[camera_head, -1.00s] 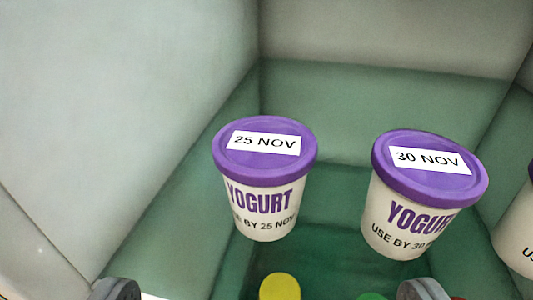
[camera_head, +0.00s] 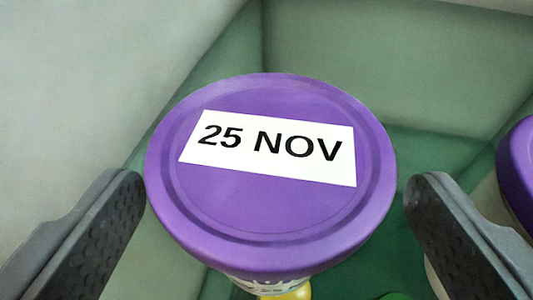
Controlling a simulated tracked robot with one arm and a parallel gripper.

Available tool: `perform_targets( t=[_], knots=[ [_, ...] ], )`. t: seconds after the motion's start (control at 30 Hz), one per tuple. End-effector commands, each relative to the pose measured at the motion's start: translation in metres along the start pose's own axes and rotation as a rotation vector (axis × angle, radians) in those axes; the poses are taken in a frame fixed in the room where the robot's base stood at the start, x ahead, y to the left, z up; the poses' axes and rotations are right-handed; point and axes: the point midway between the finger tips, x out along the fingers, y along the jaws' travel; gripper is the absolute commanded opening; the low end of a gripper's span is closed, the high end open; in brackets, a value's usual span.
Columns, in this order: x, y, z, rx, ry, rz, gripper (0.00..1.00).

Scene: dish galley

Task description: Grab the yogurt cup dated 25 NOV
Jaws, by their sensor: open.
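The yogurt cup dated 25 NOV (camera_head: 270,215) fills the middle of the view, seen from above. Its purple lid carries a white label reading 25 NOV, and most of its white body is hidden under the lid. My gripper (camera_head: 272,190) is open, with one dark finger at the left of the lid and one at the right. The left finger's tip appears very close to the lid's edge; a small gap shows at the right. I cannot tell whether either touches.
Another purple-lidded cup (camera_head: 519,165) stands at the right edge, partly behind the right finger. Pale green walls (camera_head: 400,60) rise behind and at the left. A yellow item (camera_head: 290,292) and a green one (camera_head: 395,296) show at the bottom.

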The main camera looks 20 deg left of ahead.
Motion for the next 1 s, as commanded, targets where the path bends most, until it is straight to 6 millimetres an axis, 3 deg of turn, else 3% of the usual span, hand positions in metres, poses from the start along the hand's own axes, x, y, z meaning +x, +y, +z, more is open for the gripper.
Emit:
perform_targets(
  t=[0.2, 0.47, 0.67, 0.7, 1.0],
  knots=[
    [0.028, -0.003, -0.001, 0.0, -0.001, -0.002, 0.86],
    [0.032, -0.002, -0.001, 0.0, 0.001, 0.0, 0.86],
    [0.032, -0.002, -0.001, 0.0, 0.0, 0.0, 0.36],
    [0.032, -0.002, -0.001, 0.0, 0.0, 0.0, 0.33],
    [0.032, -0.001, -0.002, 0.0, 0.001, 0.0, 0.33]
  ],
)
